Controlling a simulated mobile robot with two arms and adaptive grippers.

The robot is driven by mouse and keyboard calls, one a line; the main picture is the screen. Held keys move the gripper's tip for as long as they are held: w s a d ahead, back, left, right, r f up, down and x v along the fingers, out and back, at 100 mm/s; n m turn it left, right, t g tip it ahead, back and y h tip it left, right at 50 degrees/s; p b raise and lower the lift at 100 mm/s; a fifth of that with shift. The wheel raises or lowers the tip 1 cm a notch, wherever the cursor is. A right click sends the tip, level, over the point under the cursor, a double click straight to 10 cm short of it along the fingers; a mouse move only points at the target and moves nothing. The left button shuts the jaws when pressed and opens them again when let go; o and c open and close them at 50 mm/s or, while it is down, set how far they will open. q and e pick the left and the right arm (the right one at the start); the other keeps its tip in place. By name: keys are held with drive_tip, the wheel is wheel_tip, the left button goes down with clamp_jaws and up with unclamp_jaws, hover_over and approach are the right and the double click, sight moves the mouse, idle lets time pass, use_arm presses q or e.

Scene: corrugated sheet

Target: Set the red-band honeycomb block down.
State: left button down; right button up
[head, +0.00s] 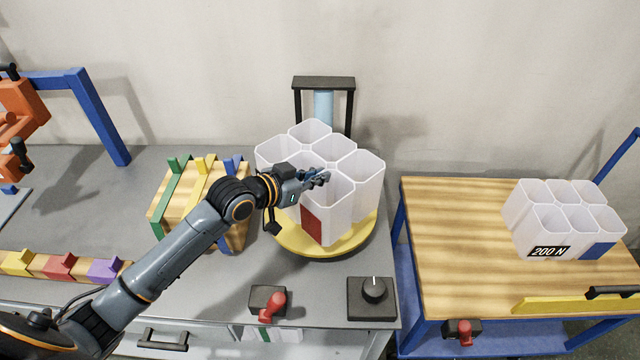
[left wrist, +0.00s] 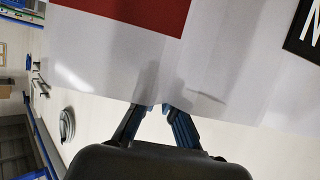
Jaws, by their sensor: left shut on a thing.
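The red-band honeycomb block (head: 345,205) is a cluster of several white open-topped cells with a red patch (head: 312,224) low on its front. It stands upright over the round yellow plate (head: 350,246), in front of the press-like frame. I cannot tell whether its base touches the plate. My left gripper (head: 318,178) is shut on a cell wall at the block's near upper side. In the left wrist view the fingers (left wrist: 165,108) meet the white wall (left wrist: 120,55), with the red band and part of a black label in sight. My right gripper is not in view.
A black frame with a light blue cylinder (head: 323,105) stands behind the block. A blue-band block marked 200 N (head: 560,225) sits on the wooden table (head: 450,230) at right. A wooden rack (head: 163,207) is left. A knob box (head: 372,298) and red switch (head: 272,304) are in front.

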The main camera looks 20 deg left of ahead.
sight(330, 183)
use_arm(q)
drive_tip(key=shift+w+d, duration=0.15)
drive_tip(key=shift+w, duration=0.05)
wheel_tip(330, 183, down, 3)
drive_tip(key=shift+w+d+p, duration=0.15)
drive_tip(key=shift+p, duration=0.4)
drive_tip(key=shift+f, duration=0.3)
drive_tip(key=c, duration=1.9)
unclamp_jaws()
drive_tip(key=shift+f, duration=0.2)
drive_tip(key=o, duration=0.3)
drive_tip(key=shift+o, duration=0.5)
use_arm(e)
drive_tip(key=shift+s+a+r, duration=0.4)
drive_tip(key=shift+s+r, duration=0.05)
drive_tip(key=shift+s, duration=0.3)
use_arm(q)
drive_tip(key=shift+r, duration=0.1)
